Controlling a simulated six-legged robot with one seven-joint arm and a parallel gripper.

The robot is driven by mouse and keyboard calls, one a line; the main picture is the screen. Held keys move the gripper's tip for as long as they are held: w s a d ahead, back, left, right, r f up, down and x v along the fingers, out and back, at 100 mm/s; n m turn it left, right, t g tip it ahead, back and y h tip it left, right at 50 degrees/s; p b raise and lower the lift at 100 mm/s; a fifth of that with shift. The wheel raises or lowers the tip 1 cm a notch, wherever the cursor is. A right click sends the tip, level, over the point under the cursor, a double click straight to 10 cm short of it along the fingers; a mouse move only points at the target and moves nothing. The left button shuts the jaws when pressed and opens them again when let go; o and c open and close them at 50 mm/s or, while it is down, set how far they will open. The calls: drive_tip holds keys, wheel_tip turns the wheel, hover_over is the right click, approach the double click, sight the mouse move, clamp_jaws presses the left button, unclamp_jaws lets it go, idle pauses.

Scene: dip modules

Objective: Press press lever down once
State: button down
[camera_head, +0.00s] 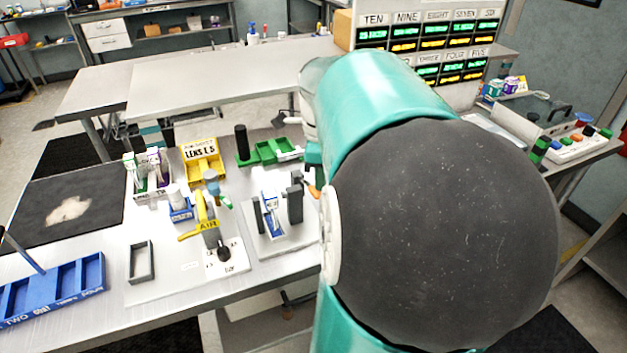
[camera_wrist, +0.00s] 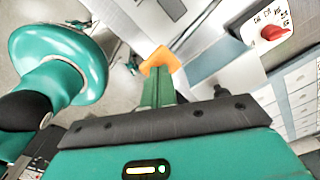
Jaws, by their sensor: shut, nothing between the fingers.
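My gripper (camera_wrist: 158,62) is shut and empty, with its orange fingertips together in the wrist view. In the head view its orange tip (camera_head: 313,190) shows at the left edge of my large arm, close to a dark grey upright (camera_head: 295,203). That upright stands on a small white-based fixture (camera_head: 275,241) with a blue and white part between two dark posts. I cannot tell whether it is the press lever, or whether my tip touches it. A yellow AIR lever piece (camera_head: 207,226) stands left of it. My arm hides the area to the right.
A green tray fixture with a black upright cylinder (camera_head: 242,143), a yellow lens bin (camera_head: 202,158) and blue bins (camera_head: 55,290) share the workbench. A grey rectangular frame (camera_head: 141,262) stands at the front. A red knob (camera_wrist: 274,32) shows in the wrist view.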

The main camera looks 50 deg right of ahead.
wheel_tip(320, 180, up, 8)
drive_tip(key=shift+r, duration=0.2)
idle(0.8)
idle(0.4)
